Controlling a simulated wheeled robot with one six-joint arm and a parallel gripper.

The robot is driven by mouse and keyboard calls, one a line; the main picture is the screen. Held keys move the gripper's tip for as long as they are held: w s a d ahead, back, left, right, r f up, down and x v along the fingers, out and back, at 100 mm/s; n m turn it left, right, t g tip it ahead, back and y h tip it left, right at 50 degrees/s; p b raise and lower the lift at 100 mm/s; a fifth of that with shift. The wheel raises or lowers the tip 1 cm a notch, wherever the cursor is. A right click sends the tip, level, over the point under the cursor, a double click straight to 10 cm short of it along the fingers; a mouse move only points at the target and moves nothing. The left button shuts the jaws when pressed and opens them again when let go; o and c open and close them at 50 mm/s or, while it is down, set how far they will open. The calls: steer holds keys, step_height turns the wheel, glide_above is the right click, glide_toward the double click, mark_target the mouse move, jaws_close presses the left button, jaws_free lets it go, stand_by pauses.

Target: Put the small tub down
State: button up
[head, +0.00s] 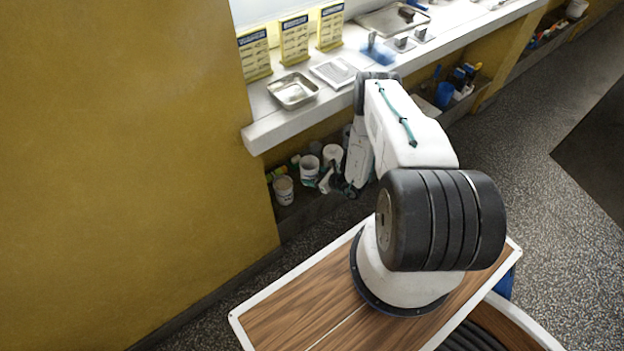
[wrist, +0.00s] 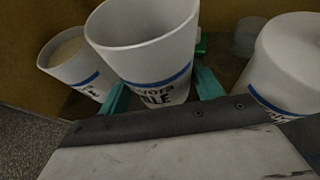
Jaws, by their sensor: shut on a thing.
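The small tub (wrist: 150,62) is white with a blue band and dark lettering, open-topped and apparently empty. In the wrist view it stands between the teal fingers of my gripper (wrist: 162,90), which is shut on it. In the head view the tub (head: 309,171) is among other tubs on the low shelf under the counter, with my gripper (head: 327,181) reaching in from the right. Its base is hidden, so I cannot tell whether it touches the shelf.
A filled white tub (wrist: 76,62) stands close on the left and a larger white tub (wrist: 291,58) on the right. The low shelf (head: 304,208) is crowded behind. The counter (head: 262,132) overhangs it, holding a metal tray (head: 293,91) and yellow signs (head: 294,40).

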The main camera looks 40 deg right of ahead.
mark_target(313, 178)
steer(key=shift+w+d, duration=0.1)
steer(key=shift+w, duration=0.3)
steer(key=shift+w+f, duration=0.1)
steer(key=shift+f, duration=1.7)
steer(key=shift+f, duration=0.15)
steer(key=o, duration=1.2)
steer(key=v, duration=1.2)
